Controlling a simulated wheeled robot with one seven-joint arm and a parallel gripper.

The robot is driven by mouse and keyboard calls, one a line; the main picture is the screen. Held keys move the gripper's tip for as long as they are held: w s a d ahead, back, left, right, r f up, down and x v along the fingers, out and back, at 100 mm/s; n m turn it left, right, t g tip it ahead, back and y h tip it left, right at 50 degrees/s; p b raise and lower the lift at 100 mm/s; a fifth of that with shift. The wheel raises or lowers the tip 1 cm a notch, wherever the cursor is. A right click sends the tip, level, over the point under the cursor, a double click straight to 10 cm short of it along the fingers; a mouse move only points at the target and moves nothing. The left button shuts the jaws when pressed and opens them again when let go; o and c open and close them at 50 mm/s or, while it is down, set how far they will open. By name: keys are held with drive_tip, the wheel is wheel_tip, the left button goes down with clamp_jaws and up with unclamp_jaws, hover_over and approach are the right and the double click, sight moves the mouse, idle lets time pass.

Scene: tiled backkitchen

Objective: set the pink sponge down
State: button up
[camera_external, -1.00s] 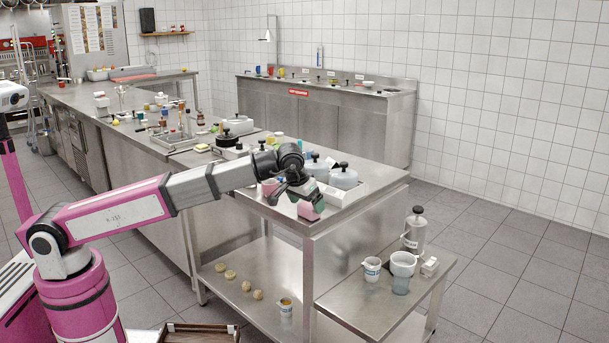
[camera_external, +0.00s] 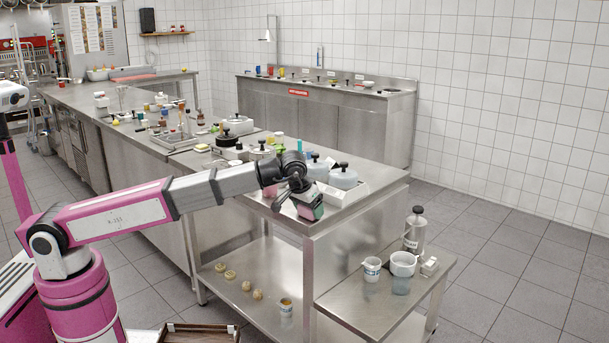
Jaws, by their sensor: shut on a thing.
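The pink sponge (camera_external: 305,212) is small in the external view, with a green part showing on its right side. My gripper (camera_external: 298,198) is shut on it from above. Gripper and sponge are by the near corner of the steel worktable (camera_external: 345,224). I cannot tell whether the sponge touches the tabletop or hangs just above or in front of it. The fingers hide part of the sponge.
Blue-grey lidded pots (camera_external: 343,178) stand in a white tray just behind my gripper. A pink item (camera_external: 270,190) stands left of it. A lower side table (camera_external: 350,300) at right holds a measuring cup (camera_external: 372,268), a white container (camera_external: 403,263) and a grey bottle (camera_external: 414,230).

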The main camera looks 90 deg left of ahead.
drive_tip(key=shift+r, duration=0.5)
drive_tip(key=r, duration=0.3)
drive_tip(key=shift+s+a+r, duration=0.25)
drive_tip(key=shift+s+r, duration=0.05)
drive_tip(key=s+a+r, duration=0.6)
drive_tip(key=s+a, duration=0.1)
drive_tip(key=a, duration=0.1)
wheel_tip(320, 180, up, 11)
drive_tip(key=w+a+r+n+g+y, duration=0.1)
drive_tip(key=w+a+n, duration=0.35)
drive_tip(key=a, duration=1.05)
drive_tip(key=w+a+r+n+g, duration=0.1)
drive_tip(key=w+a+n+g, duration=0.3)
drive_tip(key=a, duration=1)
drive_tip(key=a+f+n, duration=0.2)
drive_tip(key=a+n, duration=0.3)
drive_tip(key=a, duration=2)
drive_tip(key=shift+s+d+f, duration=0.1)
drive_tip(key=shift+f, duration=5.25)
drive_tip(key=shift+s+d+f, duration=0.1)
drive_tip(key=shift+f, duration=5.25)
